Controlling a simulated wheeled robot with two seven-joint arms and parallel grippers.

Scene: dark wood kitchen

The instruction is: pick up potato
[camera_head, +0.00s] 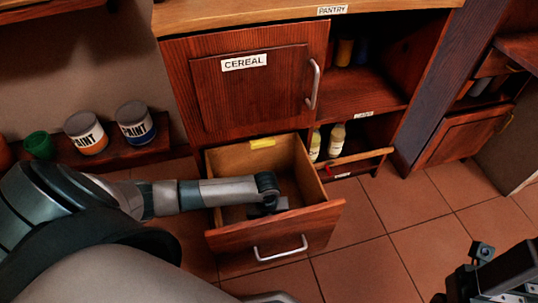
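I cannot make out a potato in the head view. My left arm comes in from the left and reaches over the side of an open wooden drawer (325,217). My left gripper (266,208) is down inside the drawer, and its fingers are too small and dark to tell whether they are open or hold anything. Part of the drawer floor is hidden by my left arm and gripper. My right gripper (480,268) is at the lower right corner, above the floor and away from the drawer. Its finger opening cannot be made out.
A shut cabinet door labelled CEREAL (243,62) is above the drawer. Bottles (336,140) stand in an open compartment to its right. Paint cans (135,122) and a green container (38,145) sit on a low shelf at left. Tiled floor (375,270) right of the drawer is clear.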

